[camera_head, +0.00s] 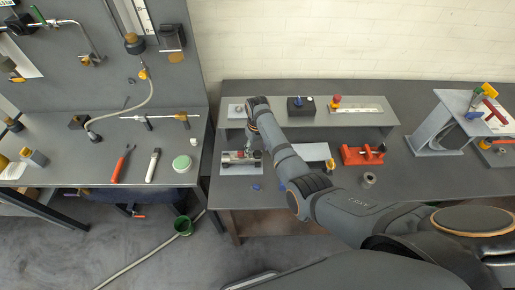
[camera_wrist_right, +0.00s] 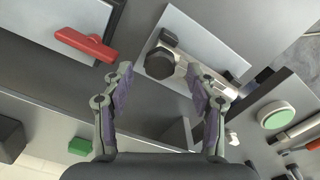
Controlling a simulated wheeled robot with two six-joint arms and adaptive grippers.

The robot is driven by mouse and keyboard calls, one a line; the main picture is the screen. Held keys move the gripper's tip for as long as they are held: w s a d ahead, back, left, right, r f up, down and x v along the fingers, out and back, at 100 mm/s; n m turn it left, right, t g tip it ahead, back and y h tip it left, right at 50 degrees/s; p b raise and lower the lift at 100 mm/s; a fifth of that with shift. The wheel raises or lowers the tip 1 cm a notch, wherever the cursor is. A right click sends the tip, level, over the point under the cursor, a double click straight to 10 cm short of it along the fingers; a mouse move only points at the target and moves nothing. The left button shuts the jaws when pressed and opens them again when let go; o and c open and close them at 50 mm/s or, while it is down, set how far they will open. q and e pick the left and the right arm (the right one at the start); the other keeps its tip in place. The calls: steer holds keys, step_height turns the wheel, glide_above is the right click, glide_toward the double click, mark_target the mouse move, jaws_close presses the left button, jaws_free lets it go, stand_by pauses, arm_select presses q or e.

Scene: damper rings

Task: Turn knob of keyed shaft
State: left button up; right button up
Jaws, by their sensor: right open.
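The keyed shaft (camera_head: 236,157) sits on a pale plate (camera_head: 230,170) at the left of the right-hand bench, partly behind my right gripper. In the right wrist view it is a silvery cylindrical assembly (camera_wrist_right: 207,66) with a dark hexagonal knob (camera_wrist_right: 160,63) at one end. My right gripper (camera_head: 251,143) reaches down over it from the back. Its fingers (camera_wrist_right: 160,78) are spread apart and empty, with the knob showing between the tips in the wrist view. I cannot tell whether either finger touches the knob. My left gripper is out of view.
A raised shelf (camera_head: 360,117) runs behind, carrying a black block (camera_head: 300,106). A red fixture (camera_head: 364,154) and a metal ring (camera_head: 368,179) stand to the right. A second bench (camera_head: 105,150) with tools is at left.

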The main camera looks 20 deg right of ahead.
step_height(320, 180, up, 4)
steer(key=p, duration=0.4)
steer(key=shift+r, duration=0.1)
steer(key=shift+r+p, duration=0.45)
steer(key=shift+r, duration=0.35)
